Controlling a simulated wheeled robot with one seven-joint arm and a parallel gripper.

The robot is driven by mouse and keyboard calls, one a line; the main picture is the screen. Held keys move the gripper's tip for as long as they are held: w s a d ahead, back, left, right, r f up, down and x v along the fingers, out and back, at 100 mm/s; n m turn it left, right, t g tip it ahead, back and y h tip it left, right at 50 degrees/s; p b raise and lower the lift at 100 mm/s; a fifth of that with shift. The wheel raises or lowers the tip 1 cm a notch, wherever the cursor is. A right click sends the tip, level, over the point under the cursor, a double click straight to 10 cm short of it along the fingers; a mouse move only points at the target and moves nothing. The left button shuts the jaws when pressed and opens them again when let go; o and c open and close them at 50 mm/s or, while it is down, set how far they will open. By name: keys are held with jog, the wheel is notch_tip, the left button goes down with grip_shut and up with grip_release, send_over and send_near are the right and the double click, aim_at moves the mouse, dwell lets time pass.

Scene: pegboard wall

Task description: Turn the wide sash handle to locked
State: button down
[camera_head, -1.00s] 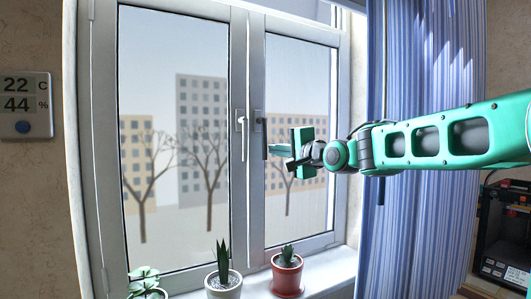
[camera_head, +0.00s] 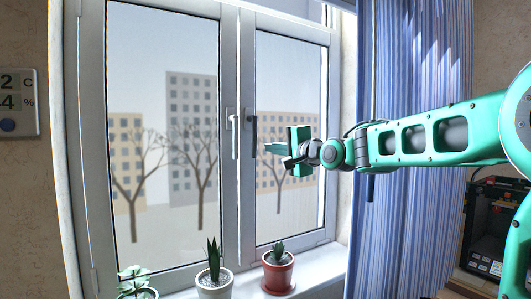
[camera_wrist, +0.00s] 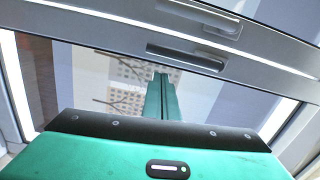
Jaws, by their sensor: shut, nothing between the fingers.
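The window has two sashes, and the left one looks wider. Its white handle (camera_head: 234,136) hangs straight down on the middle post; it also shows in the wrist view (camera_wrist: 205,18). The narrower right sash has a dark grey handle (camera_head: 253,136), also pointing down; in the wrist view (camera_wrist: 186,57) it lies nearer my fingers. My gripper (camera_head: 268,148) is shut and empty, just right of the dark handle in the picture, in front of the right pane. In the wrist view its green fingers (camera_wrist: 162,80) point toward the handles, with a visible gap to the dark one.
A red pot (camera_head: 278,273), a white pot (camera_head: 214,286) and another plant (camera_head: 136,282) stand on the sill below. A blue striped curtain (camera_head: 425,215) hangs at the right, behind my arm. A wall display (camera_head: 18,103) is at the left.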

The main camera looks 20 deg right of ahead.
jog(key=d+v, duration=0.2)
jog(key=v, duration=0.8)
jog(key=s+d+f+n+g+h, duration=0.1)
jog(key=s+d+f+g+h, duration=0.15)
jog(key=s+f, duration=0.45)
jog(key=s+d+f+n+g+h, duration=0.1)
jog(key=s+d+f+n+g, duration=0.2)
jog(key=f, duration=0.7)
jog(key=s+d+f+g+h, duration=0.2)
jog(key=s+d+f+g, duration=0.15)
jog(key=f, duration=0.55)
jog(key=s+f+n+g, duration=0.1)
jog(key=s+f+g, duration=0.3)
jog(key=s, duration=0.8)
jog(key=s+f+n+g, duration=0.2)
jog(key=s+f+g, duration=0.2)
jog(key=s+f, duration=0.4)
jog(key=s, duration=0.4)
jog(key=shift+s+d, duration=0.15)
jog(key=shift+d, duration=0.1)
jog(key=shift+s+y, duration=0.1)
jog(key=shift+y, duration=0.15)
